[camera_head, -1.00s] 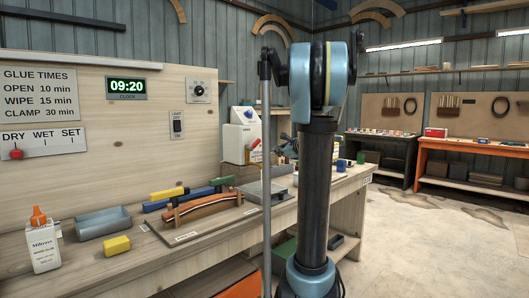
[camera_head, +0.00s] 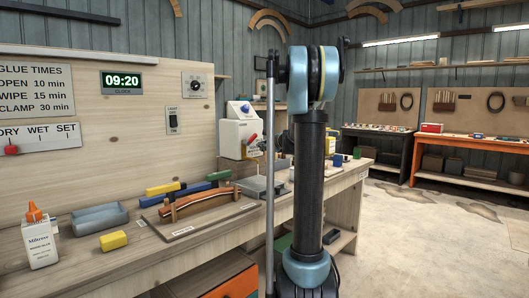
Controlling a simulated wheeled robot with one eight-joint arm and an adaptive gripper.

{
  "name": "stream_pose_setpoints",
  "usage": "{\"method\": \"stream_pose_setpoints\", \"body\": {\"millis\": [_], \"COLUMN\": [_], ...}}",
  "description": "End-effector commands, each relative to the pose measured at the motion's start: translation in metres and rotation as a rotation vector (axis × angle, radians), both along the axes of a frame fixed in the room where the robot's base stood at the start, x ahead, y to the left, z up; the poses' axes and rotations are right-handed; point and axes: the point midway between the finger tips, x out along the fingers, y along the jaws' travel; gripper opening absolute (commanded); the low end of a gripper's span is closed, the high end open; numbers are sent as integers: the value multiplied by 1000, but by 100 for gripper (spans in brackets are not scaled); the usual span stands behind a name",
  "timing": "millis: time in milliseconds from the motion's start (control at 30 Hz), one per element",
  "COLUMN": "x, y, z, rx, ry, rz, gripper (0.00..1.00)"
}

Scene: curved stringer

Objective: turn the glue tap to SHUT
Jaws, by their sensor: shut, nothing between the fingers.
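The glue dispenser (camera_head: 240,136) is a white box with a blue knob on top, standing at the far end of the workbench. Its tap has a red handle (camera_head: 252,138) on the front right side, slanting upward. Any marking beside the tap is too small to read. My raised arm and a grey upright rod stand just to the right of the tap in the picture. My gripper is hidden behind my arm, so its fingers and their distance from the tap do not show.
The workbench (camera_head: 150,262) runs along the left wall. On it are a white glue bottle (camera_head: 40,238), a grey tray (camera_head: 99,219), a yellow block (camera_head: 113,240) and a curved wooden piece (camera_head: 202,201) on a board. The floor (camera_head: 430,240) at right is open.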

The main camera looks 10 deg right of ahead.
Motion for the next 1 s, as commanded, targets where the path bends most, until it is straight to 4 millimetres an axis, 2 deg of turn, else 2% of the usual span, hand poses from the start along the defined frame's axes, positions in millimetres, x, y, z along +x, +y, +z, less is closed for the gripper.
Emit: {"method": "stream_pose_setpoints", "body": {"millis": [300,800,1000], "x": [-8,-8,-8], "y": [10,14,31], "z": [19,21,23], "rx": [0,-4,-29], "ry": [1,-2,-21], "rz": [-1,3,20], "gripper": [0,0,0]}}
